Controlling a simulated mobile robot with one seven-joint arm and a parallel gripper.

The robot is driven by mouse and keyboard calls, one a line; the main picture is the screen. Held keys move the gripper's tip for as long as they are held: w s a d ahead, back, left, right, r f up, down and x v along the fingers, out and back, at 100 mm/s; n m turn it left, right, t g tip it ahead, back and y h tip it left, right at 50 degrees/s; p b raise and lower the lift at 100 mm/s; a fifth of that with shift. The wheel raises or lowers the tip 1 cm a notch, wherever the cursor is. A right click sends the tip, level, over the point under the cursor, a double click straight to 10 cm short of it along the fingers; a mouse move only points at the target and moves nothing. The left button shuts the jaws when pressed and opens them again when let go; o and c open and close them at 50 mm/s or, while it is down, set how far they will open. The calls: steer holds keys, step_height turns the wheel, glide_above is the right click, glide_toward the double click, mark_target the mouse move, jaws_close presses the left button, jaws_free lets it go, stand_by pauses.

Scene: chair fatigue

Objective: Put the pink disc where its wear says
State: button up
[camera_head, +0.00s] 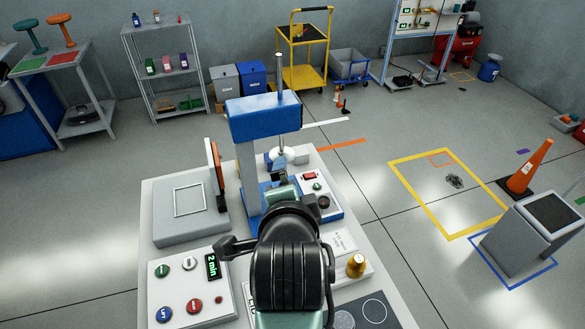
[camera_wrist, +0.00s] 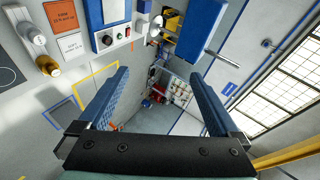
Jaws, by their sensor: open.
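I cannot make out a pink disc in either view. My gripper (camera_wrist: 158,74) is open in the wrist view, with its two blue-ribbed fingers wide apart and nothing between them. In the head view my arm hides most of the gripper and part of the bench behind it. A bench machine with a blue head (camera_head: 263,117) stands just beyond my arm. Two cards, an orange one (camera_wrist: 60,14) and one below it (camera_wrist: 70,46), lie on the bench in the wrist view; their print is too small to read surely.
A button panel (camera_head: 190,285) with a "2 min" display (camera_head: 212,266) is at the bench's front left. A brass knob (camera_head: 355,265) is at right. A grey pedestal (camera_head: 530,235) and orange cone (camera_head: 527,168) stand on the floor. Shelves and carts line the back wall.

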step_height(320, 180, up, 18)
steer(key=w+n+t, duration=0.1)
steer(key=n+t, duration=0.4)
steer(key=t, duration=0.1)
steer(key=s+r+n+t, duration=0.4)
steer(key=s+r+n, duration=0.1)
steer(key=r, duration=0.7)
steer(key=s+r+n+t, duration=0.5)
steer(key=s+r, duration=0.3)
steer(key=r, duration=0.4)
steer(key=shift+d+r, duration=0.2)
steer(key=shift+d, duration=0.1)
